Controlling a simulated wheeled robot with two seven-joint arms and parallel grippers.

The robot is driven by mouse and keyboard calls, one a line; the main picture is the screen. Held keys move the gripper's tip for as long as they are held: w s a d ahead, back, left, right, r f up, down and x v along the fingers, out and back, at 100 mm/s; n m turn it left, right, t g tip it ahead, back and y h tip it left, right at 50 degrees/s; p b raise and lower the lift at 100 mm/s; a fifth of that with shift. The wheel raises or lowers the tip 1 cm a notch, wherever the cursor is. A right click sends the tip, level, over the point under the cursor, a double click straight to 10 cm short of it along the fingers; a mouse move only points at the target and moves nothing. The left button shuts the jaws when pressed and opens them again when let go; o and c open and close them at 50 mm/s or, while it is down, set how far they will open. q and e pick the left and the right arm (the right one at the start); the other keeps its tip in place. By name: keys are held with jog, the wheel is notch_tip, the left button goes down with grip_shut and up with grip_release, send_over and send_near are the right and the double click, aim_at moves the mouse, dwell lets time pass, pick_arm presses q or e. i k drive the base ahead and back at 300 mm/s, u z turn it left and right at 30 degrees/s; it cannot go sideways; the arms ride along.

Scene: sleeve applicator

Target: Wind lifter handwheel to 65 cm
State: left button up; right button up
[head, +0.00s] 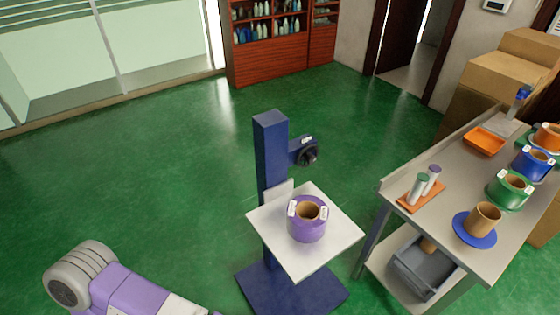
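The lifter has a dark blue upright column (270,145) on a flat blue base (320,298). Its black handwheel (307,155) sits on a blue housing on the right side of the column, beside a small white label whose text is too small to read. A white square platform (335,215) sticks out from the column toward me, below the handwheel's height in the picture. A purple roll with a brown core (307,228) stands on it. No height reading is legible. Neither of my grippers shows; only part of my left arm is at the lower left, away from the handwheel.
A grey table (445,210) at the right holds an orange tray (484,141), rolls and bottles, with a grey bin (420,275) on its lower shelf. Cardboard boxes (495,85) stand behind it. Green floor (130,180) is clear left of the lifter.

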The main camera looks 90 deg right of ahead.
aim_at(309, 158)
jog(key=k, duration=1.9)
jog(key=z, duration=0.95)
